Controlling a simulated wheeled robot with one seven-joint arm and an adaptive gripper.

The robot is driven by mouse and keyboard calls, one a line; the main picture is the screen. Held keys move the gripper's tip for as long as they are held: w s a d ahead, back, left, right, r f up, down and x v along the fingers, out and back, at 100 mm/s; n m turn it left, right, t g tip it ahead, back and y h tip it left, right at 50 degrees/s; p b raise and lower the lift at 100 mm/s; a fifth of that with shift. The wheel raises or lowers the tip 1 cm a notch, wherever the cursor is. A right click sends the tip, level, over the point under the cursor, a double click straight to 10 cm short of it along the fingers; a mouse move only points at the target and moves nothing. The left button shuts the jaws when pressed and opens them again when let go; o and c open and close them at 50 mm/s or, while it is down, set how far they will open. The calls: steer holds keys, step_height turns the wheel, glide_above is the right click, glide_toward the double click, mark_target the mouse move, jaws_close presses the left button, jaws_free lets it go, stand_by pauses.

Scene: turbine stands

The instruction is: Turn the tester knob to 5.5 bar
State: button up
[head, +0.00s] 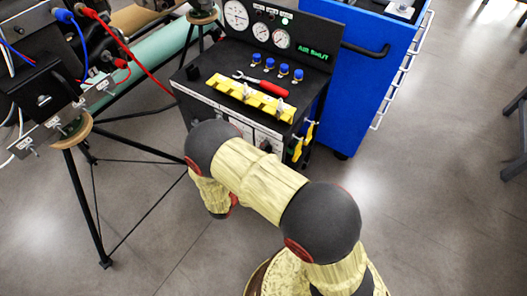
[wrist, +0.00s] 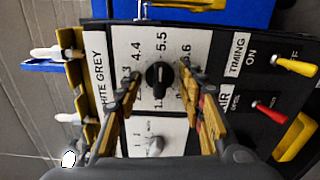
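The tester (head: 190,78) is a black case with gauges and a green display. In the wrist view its front face is turned sideways. The black tester knob (wrist: 158,76) sits on a white dial plate (wrist: 143,38) with numbers including 4.4, 5.5 and 6.6. I cannot surely tell which number its pointer faces. My gripper (wrist: 160,82) is open, with one finger on each side of the knob and visible gaps between. Whether the fingertips reach the knob's depth is unclear.
A silver knob (wrist: 155,145) lies below the black one in the wrist view. A yellow lever (wrist: 295,65) and a red lever (wrist: 268,107) are to the right. A blue cabinet (head: 372,60) stands beside the tester. A black tripod stand (head: 83,205) is at left.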

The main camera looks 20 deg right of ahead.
steer(key=shift+a, duration=0.1)
steer(key=shift+v, duration=2.4)
steer(key=shift+s, duration=0.1)
